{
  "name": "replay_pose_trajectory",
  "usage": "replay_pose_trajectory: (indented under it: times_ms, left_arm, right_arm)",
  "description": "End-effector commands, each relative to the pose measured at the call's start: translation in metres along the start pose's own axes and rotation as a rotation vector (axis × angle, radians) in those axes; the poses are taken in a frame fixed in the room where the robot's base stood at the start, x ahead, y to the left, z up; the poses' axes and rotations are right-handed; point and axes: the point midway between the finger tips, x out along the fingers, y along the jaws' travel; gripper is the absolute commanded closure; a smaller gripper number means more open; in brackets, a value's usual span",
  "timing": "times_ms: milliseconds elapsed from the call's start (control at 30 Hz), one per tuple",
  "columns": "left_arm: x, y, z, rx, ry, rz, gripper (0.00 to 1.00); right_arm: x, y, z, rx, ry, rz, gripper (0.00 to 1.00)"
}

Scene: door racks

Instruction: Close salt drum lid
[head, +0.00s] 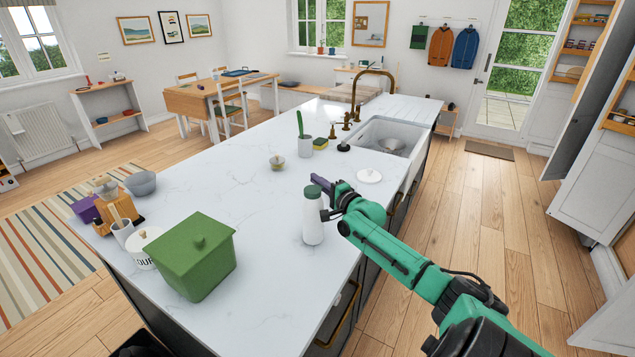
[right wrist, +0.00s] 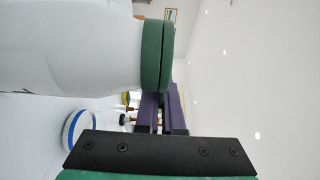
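The salt drum (head: 313,222) is a tall white cylinder with a green top, standing upright on the white island near its right edge. In the right wrist view its white body (right wrist: 70,45) and green lid (right wrist: 151,55) are close and fill the upper left. A thin dark line splits the green part; I cannot tell whether the lid is fully seated. My right gripper (head: 322,186) is at the height of the lid, just beside it. Its purple fingers (right wrist: 162,105) are together with nothing visible between them. Contact with the lid is unclear. My left gripper is out of view.
A green bin (head: 193,262) and a flour jar (head: 141,250) stand left. A small glass jar (head: 277,163) and sink (head: 385,140) are farther back. The island's middle is clear.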

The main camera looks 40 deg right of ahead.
Motion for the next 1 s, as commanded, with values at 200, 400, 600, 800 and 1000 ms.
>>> replay_pose_trajectory:
  times_ms: [200,400,600,800,1000]
  left_arm:
    - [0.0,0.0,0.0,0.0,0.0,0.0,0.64]
    - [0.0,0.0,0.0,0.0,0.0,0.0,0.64]
    - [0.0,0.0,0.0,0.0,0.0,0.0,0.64]
    - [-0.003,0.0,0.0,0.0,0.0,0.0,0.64]
    - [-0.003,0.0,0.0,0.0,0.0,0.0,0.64]
  right_arm:
    - [0.0,0.002,0.0,0.0,0.0,0.004,0.88]
    - [0.0,0.001,0.0,-0.001,0.0,0.003,0.64]
    - [-0.001,0.001,0.0,-0.001,0.0,0.002,0.64]
    - [-0.016,0.002,0.001,0.002,-0.002,0.004,0.64]
    - [-0.044,0.004,0.001,0.002,-0.001,0.005,0.64]
